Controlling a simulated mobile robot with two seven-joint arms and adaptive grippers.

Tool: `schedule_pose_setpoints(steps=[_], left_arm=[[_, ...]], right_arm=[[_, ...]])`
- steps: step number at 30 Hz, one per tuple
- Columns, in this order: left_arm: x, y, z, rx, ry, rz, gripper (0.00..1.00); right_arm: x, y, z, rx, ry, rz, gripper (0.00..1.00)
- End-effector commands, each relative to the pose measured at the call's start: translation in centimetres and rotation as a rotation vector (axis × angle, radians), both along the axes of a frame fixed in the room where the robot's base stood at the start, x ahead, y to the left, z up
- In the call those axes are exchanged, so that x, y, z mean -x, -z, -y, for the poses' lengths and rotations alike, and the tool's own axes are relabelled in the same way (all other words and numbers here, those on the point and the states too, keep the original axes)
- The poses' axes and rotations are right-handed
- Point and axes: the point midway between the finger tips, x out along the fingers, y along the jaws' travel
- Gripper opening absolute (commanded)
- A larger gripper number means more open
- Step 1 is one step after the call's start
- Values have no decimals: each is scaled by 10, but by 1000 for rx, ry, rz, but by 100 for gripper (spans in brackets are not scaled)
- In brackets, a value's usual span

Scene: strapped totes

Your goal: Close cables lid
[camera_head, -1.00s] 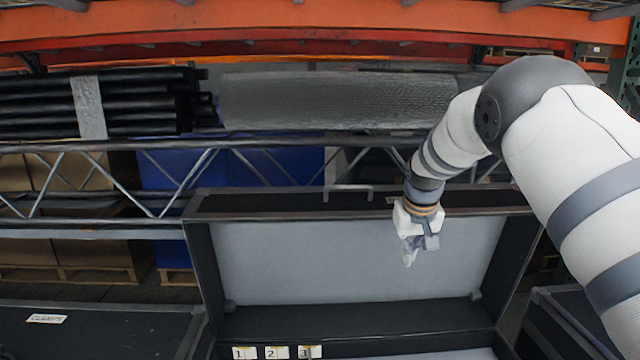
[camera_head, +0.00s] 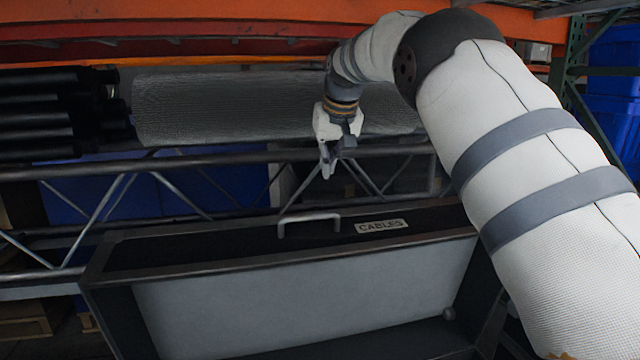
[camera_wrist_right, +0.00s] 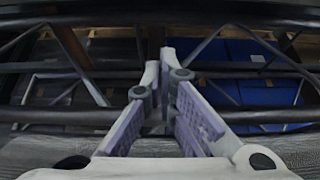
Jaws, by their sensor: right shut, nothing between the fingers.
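The cables tote's lid (camera_head: 240,244) stands raised, its black outer edge and pale grey inner face showing. A label reading CABLES (camera_head: 381,226) and a metal handle (camera_head: 309,218) are on its top edge. My right gripper (camera_head: 328,172) is above the lid's edge and handle, apart from both, pointing down. The tote's lower part is mostly out of view. My left gripper is not in view.
A metal truss (camera_head: 110,190) runs behind the lid, close to my right gripper. A grey mesh roll (camera_head: 230,105) and black pipes (camera_head: 50,110) lie above it. Blue bins (camera_head: 612,95) stand at the right.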

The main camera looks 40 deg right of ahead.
Motion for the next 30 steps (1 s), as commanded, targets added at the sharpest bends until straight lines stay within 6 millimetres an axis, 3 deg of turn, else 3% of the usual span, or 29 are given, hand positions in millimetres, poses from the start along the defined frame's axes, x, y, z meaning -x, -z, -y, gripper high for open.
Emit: schedule_pose_setpoints(steps=[12, 17, 23, 30], left_arm=[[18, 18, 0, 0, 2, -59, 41], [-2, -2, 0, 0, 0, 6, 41], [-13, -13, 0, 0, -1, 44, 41], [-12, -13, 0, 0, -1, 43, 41]], right_arm=[[-39, 87, 22, 1, 1, -10, 0], [-21, 72, 12, -3, 0, 8, 0], [-6, 79, 3, -1, 0, 7, 0], [-3, 87, 2, 0, 0, -2, 0]])
